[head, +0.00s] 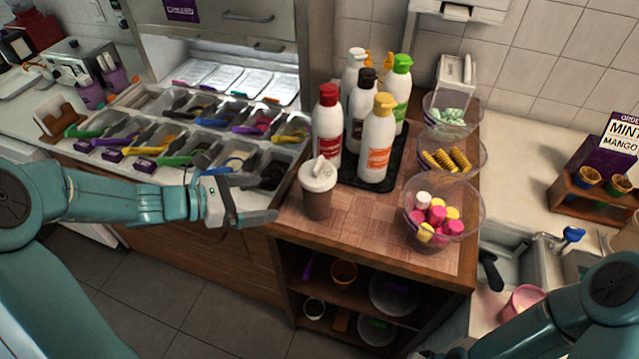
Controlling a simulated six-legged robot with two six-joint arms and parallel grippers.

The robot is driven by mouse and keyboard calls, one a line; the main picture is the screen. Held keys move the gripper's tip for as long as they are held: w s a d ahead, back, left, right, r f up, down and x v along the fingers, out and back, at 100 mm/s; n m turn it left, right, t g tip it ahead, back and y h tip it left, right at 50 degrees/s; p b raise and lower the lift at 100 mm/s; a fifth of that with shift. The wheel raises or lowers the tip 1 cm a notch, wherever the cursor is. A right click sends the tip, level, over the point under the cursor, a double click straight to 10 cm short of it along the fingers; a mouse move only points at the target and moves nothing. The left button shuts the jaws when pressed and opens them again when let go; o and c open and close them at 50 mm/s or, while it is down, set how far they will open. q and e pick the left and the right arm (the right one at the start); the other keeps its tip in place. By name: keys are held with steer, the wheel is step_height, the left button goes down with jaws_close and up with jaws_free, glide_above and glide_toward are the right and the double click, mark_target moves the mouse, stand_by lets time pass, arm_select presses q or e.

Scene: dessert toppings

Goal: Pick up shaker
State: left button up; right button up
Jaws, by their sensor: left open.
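The shaker (318,200) is a brown cup-shaped container with a white lid and spout. It stands upright near the front left of the wooden counter top, in front of the sauce bottles. My left gripper (262,199) is open and empty, to the left of the shaker and apart from it. Its fingers point right, toward the shaker. My right arm (585,315) comes in at the lower right; its gripper does not show.
Several sauce bottles (379,140) stand on a black tray (398,160) right behind the shaker. Clear bowls (473,213) line the counter's right side. A topping station (285,152) with scoops is behind my left gripper. The counter's front middle (370,228) is bare.

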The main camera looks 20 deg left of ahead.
mark_target(304, 195)
arm_select(q)
steer(key=x, duration=0.9)
steer(key=shift+f+p, duration=0.15)
steer(key=shift+p, duration=0.25)
steer(key=shift+w+d+f, duration=0.2)
steer(key=shift+w+d, duration=0.05)
steer(key=shift+d, duration=0.15)
steer(key=p+x, duration=0.1)
steer(key=x, duration=0.4)
steer(key=shift+w+f+p, duration=0.1)
steer(key=shift+w+p, duration=0.2)
steer(key=shift+p, duration=0.1)
steer(key=shift+a, duration=0.1)
steer(key=c, duration=1.2)
